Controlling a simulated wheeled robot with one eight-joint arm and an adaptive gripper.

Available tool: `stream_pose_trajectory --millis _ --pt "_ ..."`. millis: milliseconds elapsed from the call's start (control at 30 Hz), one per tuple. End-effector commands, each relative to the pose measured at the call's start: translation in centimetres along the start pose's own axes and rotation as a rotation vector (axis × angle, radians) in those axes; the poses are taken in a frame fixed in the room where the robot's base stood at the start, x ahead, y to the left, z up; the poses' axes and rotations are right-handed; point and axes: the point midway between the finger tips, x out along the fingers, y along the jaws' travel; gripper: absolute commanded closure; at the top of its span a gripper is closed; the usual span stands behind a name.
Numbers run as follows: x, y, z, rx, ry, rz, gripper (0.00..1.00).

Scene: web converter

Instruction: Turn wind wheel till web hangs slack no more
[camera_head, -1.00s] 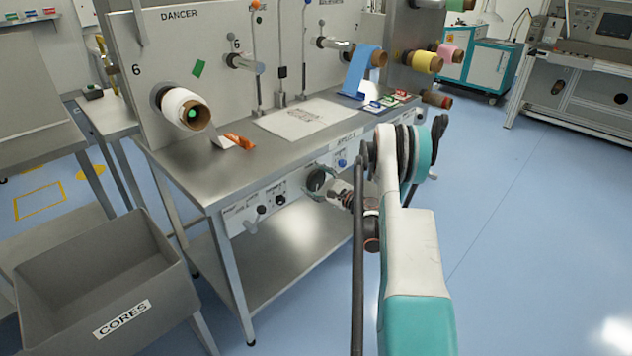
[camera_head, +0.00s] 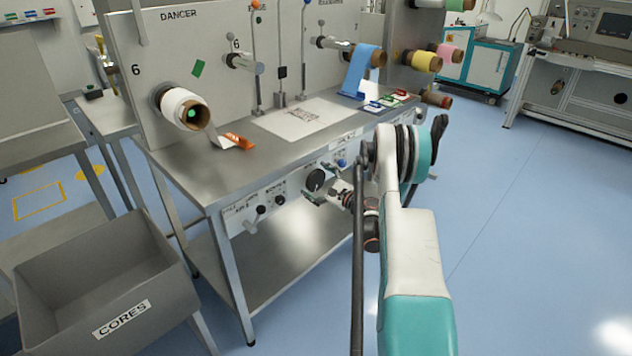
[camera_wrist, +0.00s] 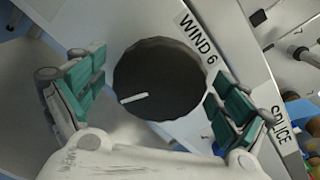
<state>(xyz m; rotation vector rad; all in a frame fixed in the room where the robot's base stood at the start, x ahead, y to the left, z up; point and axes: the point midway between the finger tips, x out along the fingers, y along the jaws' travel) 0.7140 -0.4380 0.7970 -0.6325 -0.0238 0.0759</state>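The wind wheel is a round black knob (camera_head: 315,180) on the table's front panel. In the wrist view the wheel (camera_wrist: 158,72) sits beside a "WIND 6" label, its white mark pointing to the lower left. My gripper (camera_head: 323,197) is at the wheel; in the wrist view my gripper (camera_wrist: 157,85) is open, a teal-padded finger on each side of the wheel with small apparent gaps. A white web runs from the left roll (camera_head: 182,108) down to the tabletop, ending in an orange piece (camera_head: 238,140) lying there. A blue web (camera_head: 362,70) hangs from the right roll.
Other levers and knobs (camera_head: 262,210) sit left of the wheel on the panel. A "SPLICE" label (camera_wrist: 279,125) and coloured knobs lie right of it in the wrist view. A grey "CORES" bin (camera_head: 100,275) stands at lower left. The floor at right is clear.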

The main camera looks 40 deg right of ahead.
Motion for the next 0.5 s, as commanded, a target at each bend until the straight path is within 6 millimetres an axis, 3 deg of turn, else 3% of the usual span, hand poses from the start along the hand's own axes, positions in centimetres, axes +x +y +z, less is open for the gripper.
stream_pose_trajectory --millis 267,500 --pt "-0.2 0.0 0.0 0.000 0.000 -0.001 0.06" --pt "-3.3 -0.1 0.0 0.000 0.001 -0.002 0.06"
